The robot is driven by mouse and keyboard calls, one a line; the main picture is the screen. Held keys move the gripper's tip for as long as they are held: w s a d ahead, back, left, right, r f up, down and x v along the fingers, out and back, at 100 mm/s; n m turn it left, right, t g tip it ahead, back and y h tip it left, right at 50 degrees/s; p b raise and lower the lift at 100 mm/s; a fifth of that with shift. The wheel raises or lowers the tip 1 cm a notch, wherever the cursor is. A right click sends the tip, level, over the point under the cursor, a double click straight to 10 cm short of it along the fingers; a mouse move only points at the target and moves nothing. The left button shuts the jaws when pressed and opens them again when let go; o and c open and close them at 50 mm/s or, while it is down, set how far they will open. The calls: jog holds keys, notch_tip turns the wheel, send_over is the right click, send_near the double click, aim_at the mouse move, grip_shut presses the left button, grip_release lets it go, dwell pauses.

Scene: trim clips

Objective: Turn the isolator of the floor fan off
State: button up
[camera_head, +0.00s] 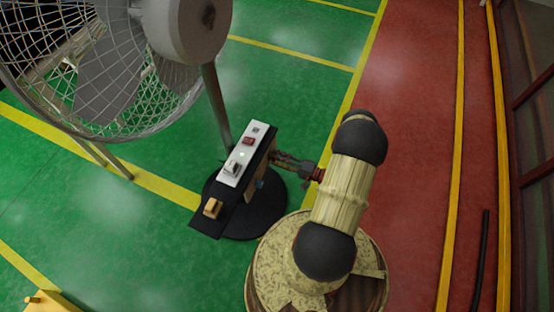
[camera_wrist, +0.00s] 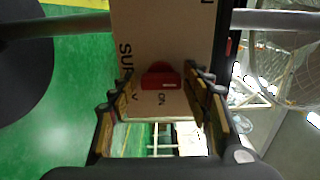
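The floor fan (camera_head: 120,60) stands at the upper left in the head view, its pole rising from a round black base. A tan plate lettered "SUP…" and "ON" (camera_wrist: 150,40) faces the wrist camera. It carries a red isolator knob (camera_wrist: 162,80), beside the word "ON". My gripper (camera_wrist: 160,84) is open, with its fingers on either side of the knob and visible gaps between. In the head view my gripper (camera_head: 288,161) reaches from the right to the side of the control post. The knob's contact face is hidden there.
A black sloped board (camera_head: 212,225) carries a white strip (camera_head: 243,155) with a red switch (camera_head: 249,141), a grey lever (camera_head: 232,168) and a green light. An orange block (camera_head: 212,208) sits at its lower end. Green floor lies left, a red lane right.

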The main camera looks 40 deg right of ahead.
jog(key=shift+o, duration=0.5)
jog(key=shift+d, duration=0.1)
jog(key=v, duration=1.2)
